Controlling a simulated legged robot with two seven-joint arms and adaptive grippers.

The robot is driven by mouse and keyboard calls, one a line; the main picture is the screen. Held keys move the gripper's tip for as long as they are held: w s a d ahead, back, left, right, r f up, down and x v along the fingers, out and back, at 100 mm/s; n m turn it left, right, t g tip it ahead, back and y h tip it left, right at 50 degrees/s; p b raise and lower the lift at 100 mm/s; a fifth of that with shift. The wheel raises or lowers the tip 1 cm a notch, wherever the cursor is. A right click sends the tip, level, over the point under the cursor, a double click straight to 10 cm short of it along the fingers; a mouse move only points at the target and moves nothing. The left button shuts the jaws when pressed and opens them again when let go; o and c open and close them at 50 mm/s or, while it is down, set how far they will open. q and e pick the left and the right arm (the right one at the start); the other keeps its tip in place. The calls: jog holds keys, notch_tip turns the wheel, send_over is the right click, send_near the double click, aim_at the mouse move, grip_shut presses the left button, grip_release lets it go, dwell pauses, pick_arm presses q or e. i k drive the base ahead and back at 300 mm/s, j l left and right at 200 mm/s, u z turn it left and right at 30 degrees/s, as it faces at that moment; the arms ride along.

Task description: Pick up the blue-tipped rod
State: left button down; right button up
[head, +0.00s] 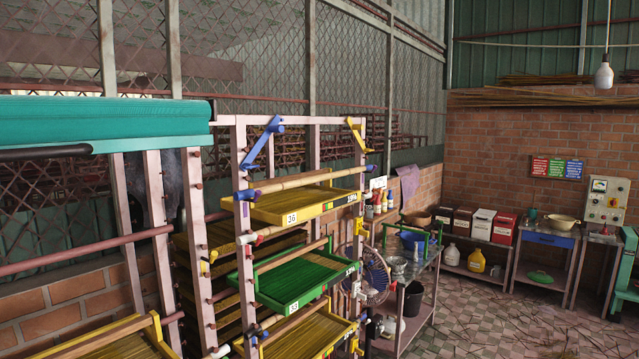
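A wooden rod with blue tips (300,181) lies across the front of the rack, just above the yellow tray marked 36 (308,206). Its left blue tip sits by the left rack post and its right blue tip by the right post. A lower rod (288,256) with a red-and-white left end lies over the green tray (300,283). Blue pieces also show by the lowest tray, too small to tell what they belong to. Neither of my grippers shows in the head view.
The pink rack (240,160) has a blue bracket (262,143) and a yellow bracket (358,136) sticking out near its top. A fan (374,275) and a metal table (418,312) stand right of it. Open tiled floor (490,325) lies at the right.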

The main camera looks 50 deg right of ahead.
aim_at(244, 194)
jog(key=z, duration=1.8)
